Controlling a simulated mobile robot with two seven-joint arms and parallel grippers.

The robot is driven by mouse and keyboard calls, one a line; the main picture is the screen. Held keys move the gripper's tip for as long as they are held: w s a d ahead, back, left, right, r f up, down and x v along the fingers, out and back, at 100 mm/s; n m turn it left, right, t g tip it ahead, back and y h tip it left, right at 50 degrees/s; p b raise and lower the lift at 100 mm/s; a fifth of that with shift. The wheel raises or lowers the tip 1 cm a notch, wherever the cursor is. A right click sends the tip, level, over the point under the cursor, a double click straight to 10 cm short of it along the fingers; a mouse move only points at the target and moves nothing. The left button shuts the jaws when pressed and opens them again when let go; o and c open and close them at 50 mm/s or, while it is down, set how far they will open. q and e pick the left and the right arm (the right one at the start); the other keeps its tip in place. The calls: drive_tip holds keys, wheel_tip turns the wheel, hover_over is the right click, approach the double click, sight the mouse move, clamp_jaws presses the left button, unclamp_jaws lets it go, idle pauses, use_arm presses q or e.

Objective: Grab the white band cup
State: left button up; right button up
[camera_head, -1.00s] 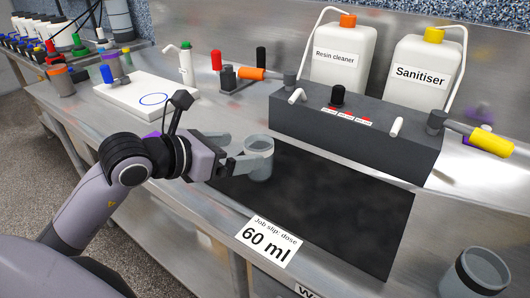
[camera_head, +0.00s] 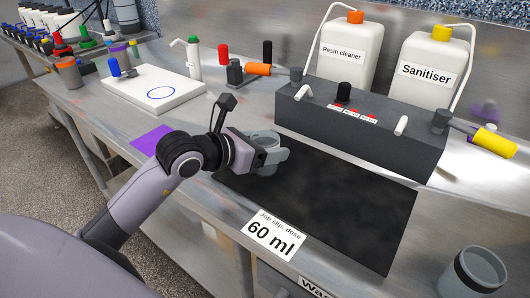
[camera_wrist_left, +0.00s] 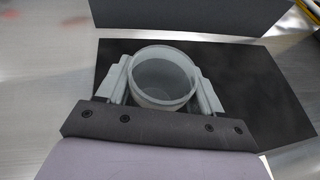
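A pale grey, open-topped cup (camera_head: 263,139) with a whitish rim stands at the left end of the black mat; it also shows in the left wrist view (camera_wrist_left: 164,76). I take it for the white band cup, though its band is mostly hidden by my fingers. My left gripper (camera_head: 272,160) is around it, one finger on each side, close to its wall; it also shows in the left wrist view (camera_wrist_left: 163,88). I cannot tell whether both fingers press on it. The cup looks upright and empty. My right gripper is not in view.
The black mat (camera_head: 350,205) is otherwise bare. A dark dispenser block (camera_head: 365,140) stands behind it, with Resin cleaner (camera_head: 345,52) and Sanitiser (camera_head: 430,75) jugs. Another grey cup with a dark band (camera_head: 475,275) stands at the lower right. A white plate (camera_head: 150,90) lies at the left.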

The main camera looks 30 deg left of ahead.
use_arm(q)
drive_tip(key=c, duration=0.4)
drive_tip(key=shift+r, duration=0.1)
drive_tip(key=shift+c, duration=0.2)
wheel_tip(320, 180, up, 20)
drive_tip(key=p, duration=0.1)
